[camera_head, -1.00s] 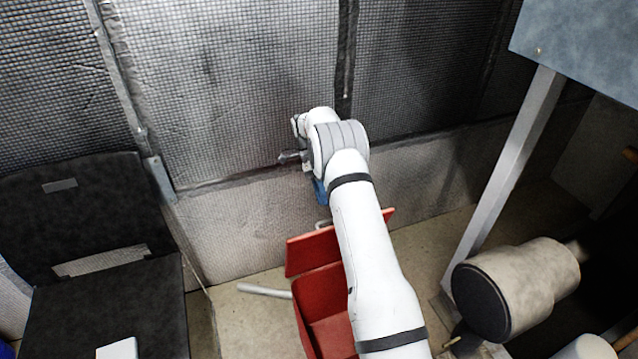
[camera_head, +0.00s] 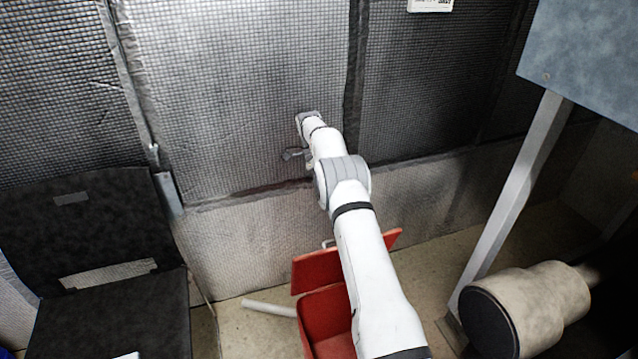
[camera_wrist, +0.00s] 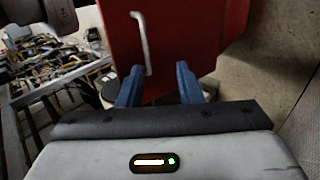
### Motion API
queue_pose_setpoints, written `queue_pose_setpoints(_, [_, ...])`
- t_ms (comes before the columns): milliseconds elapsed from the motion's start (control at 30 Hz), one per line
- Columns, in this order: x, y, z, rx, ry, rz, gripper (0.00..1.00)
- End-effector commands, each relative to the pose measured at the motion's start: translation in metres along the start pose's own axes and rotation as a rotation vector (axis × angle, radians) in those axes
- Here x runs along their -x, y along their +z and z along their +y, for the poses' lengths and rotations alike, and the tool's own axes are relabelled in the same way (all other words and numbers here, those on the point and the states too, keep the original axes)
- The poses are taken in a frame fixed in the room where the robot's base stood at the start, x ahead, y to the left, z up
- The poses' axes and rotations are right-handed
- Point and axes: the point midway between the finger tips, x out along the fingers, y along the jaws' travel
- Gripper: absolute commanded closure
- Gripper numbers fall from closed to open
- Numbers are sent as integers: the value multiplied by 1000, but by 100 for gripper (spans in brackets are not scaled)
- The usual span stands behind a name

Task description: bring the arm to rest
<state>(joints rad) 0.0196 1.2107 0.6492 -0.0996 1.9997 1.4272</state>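My gripper (camera_wrist: 159,72) shows in the wrist view with its two blue fingers apart. Nothing is held between them. A red surface with a pale bar handle lies beyond the fingertips, apart from them as far as I can tell. In the head view my white arm reaches up from the bottom toward the wall, over a red box. My wrist is bent near the wall, and the gripper fingers are hidden there.
The red box (camera_head: 325,315) stands open on the floor under my arm, its lid (camera_head: 318,271) raised. A black seat (camera_head: 105,318) is at left. A slanted metal post (camera_head: 512,195) and a beige cylinder (camera_head: 530,305) are at right. The quilted wall (camera_head: 235,90) is behind.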

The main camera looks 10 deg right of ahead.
Motion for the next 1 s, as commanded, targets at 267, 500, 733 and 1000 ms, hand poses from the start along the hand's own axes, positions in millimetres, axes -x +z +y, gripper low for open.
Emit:
queue_pose_setpoints(267, [16,1,16,43,-32,3,68])
queue_pose_setpoints(500, [64,7,87,251,-163,30,68])
queue_pose_setpoints(733, [91,17,167,475,-302,90,68])
queue_pose_setpoints(1000, [94,31,262,727,-451,197,68])
